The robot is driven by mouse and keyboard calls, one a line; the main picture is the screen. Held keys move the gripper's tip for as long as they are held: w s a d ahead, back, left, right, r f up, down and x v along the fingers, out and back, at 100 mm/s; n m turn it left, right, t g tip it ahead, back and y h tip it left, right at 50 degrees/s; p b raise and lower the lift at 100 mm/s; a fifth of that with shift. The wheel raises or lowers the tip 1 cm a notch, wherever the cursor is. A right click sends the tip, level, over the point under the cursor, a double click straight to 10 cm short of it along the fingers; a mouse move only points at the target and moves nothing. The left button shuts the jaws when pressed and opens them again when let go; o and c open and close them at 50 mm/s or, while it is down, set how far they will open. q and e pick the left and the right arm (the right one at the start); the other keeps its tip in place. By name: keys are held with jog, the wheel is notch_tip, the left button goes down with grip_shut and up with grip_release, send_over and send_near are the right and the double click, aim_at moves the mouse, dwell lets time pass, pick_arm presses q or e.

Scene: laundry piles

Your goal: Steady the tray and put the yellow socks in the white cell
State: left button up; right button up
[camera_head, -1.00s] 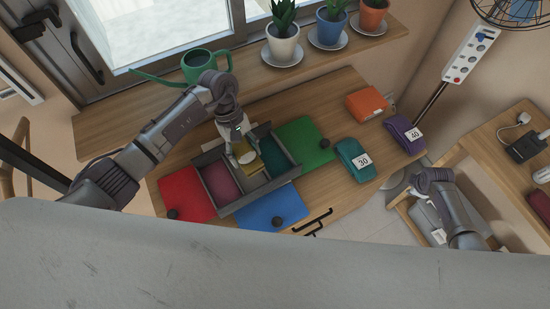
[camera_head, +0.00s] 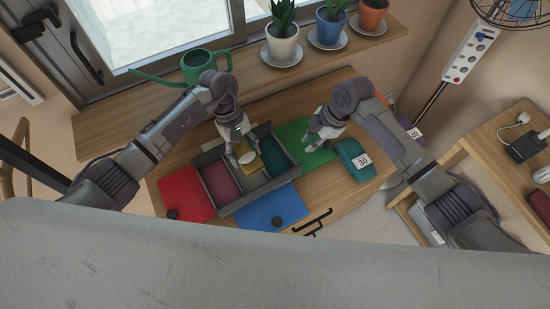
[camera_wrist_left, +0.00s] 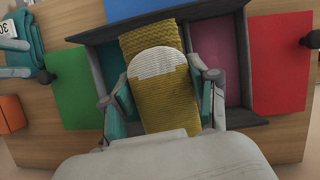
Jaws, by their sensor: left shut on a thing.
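The yellow socks (camera_head: 246,157), ribbed with a pale patch, are held by my left gripper (camera_head: 240,145) over the tray. The left wrist view shows the socks (camera_wrist_left: 165,95) between its two fingers (camera_wrist_left: 165,98). The grey tray (camera_head: 229,205) has a magenta cell (camera_head: 221,181) at left, a shaded pale middle cell (camera_head: 257,181) and a teal cell (camera_head: 276,158) at right. The held socks hide part of the inside. My right gripper (camera_head: 319,140) is above the green mat, right of the tray and apart from it. Its finger opening is unclear.
Red (camera_head: 186,192), blue (camera_head: 273,208) and green (camera_head: 309,136) mats with dark knobs surround the tray. A teal folded bundle (camera_head: 352,153) marked 30 lies right of my right gripper. A green watering can (camera_head: 196,65) and potted plants stand on the sill behind.

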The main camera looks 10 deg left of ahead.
aim_at(261, 186)
jog(key=s+a+r+n+g, duration=0.1)
jog(key=s+a, duration=0.2)
jog(key=s+a+r+n, duration=0.1)
jog(key=s+a, duration=0.2)
jog(key=s+a+r+g, duration=0.1)
jog(key=s+a, duration=0.2)
jog(key=shift+s+a+r+n+g, duration=0.1)
jog(key=shift+s+r+n+g, duration=0.2)
jog(key=shift+n, duration=0.1)
jog(key=x, duration=1.1)
jog(key=shift+w+f, duration=0.15)
jog(key=shift+f, duration=0.1)
grip_shut()
